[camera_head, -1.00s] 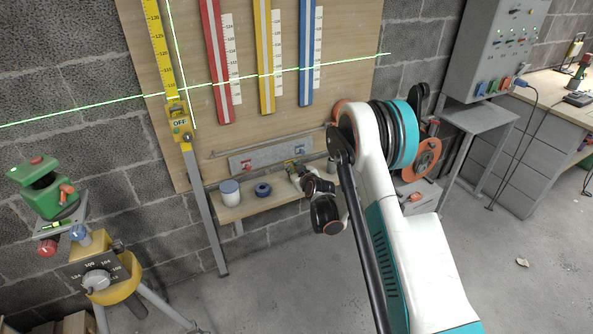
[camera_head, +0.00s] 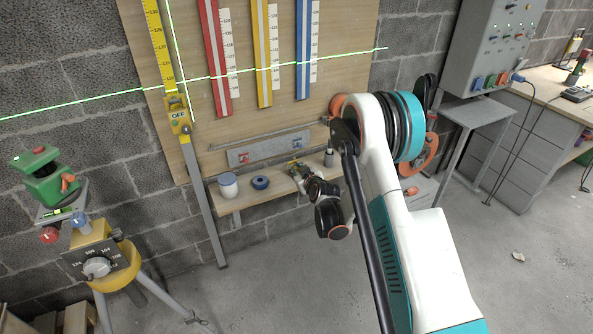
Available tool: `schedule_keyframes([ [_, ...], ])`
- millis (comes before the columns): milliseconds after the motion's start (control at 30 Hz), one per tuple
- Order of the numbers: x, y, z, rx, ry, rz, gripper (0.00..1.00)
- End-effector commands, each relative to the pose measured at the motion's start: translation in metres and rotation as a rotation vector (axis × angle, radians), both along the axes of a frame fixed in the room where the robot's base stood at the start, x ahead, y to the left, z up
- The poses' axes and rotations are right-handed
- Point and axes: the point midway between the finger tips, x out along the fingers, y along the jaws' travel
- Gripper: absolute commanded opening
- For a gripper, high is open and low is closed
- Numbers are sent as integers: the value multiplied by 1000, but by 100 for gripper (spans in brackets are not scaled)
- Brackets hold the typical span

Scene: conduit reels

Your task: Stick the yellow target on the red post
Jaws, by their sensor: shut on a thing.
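The red post (camera_head: 214,58) is an upright red strip with a pale centre line on the wooden board, left of the yellow and blue posts. A white number scale runs along its right side. The green laser line crosses it. My gripper (camera_head: 297,168) is over the small shelf, below and right of the red post and apart from it. It is shut on a small yellow piece, the yellow target (camera_head: 293,164), which is partly hidden by the fingers.
The shelf (camera_head: 233,205) holds a white jar (camera_head: 228,186), a blue ring (camera_head: 261,183) and a grey cylinder. A grey strip (camera_head: 268,149) is above it. A sliding yellow OFF device (camera_head: 179,115) is on the left rail. A tripod instrument (camera_head: 98,262) stands front left.

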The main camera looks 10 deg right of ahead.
Motion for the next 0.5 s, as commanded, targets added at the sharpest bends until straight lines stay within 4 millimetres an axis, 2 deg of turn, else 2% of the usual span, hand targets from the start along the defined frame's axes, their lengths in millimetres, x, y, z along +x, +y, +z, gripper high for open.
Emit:
schedule_keyframes([
  [500,-18,-5,0,0,0,0,1],
])
